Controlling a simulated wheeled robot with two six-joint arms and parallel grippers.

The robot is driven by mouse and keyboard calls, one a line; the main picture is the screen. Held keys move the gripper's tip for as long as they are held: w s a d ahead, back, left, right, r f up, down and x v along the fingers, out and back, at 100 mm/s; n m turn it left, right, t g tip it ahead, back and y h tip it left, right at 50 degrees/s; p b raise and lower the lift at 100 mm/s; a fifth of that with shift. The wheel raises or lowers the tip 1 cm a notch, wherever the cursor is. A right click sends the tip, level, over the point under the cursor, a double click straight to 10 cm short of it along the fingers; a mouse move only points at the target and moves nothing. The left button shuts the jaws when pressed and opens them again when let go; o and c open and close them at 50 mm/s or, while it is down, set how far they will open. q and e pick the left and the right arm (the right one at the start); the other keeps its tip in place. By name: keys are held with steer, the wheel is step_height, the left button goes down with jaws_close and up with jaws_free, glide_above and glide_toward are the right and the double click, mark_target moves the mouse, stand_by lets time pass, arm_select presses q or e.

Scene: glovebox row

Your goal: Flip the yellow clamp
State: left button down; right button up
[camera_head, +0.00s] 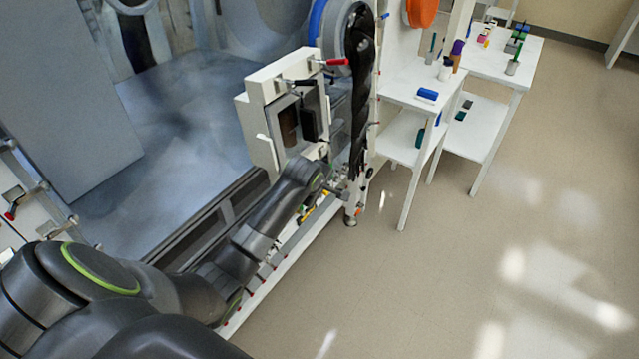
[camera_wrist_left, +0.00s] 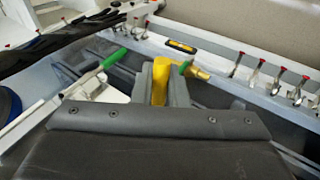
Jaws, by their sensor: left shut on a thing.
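In the left wrist view, the yellow clamp (camera_wrist_left: 160,84) stands between the two grey fingers of my left gripper (camera_wrist_left: 164,76). The fingers are shut on it, and its yellow end (camera_wrist_left: 197,72) sticks out to the right of them. A small green part shows beside the right finger. In the head view my left arm reaches from the lower left to the rail of the glovebox. I cannot make out the fingers or the clamp's pose there. My right gripper is in neither view.
A lever with a green grip (camera_wrist_left: 113,59) lies just left of the fingers. Several red-tipped clamps (camera_wrist_left: 255,72) line the rail to the right. A black glove (camera_head: 361,90) hangs beside the white port box (camera_head: 262,130). White tables (camera_head: 408,82) stand at the back; the floor at right is clear.

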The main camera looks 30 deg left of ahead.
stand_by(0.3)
arm_select(q)
steer(key=c, duration=1.5)
jaws_free()
steer(key=shift+r, duration=0.15)
steer(key=v, duration=1.7)
steer(key=shift+s+a+b, duration=0.1)
steer(key=shift+a+b, duration=0.2)
steer(key=shift+b, duration=0.05)
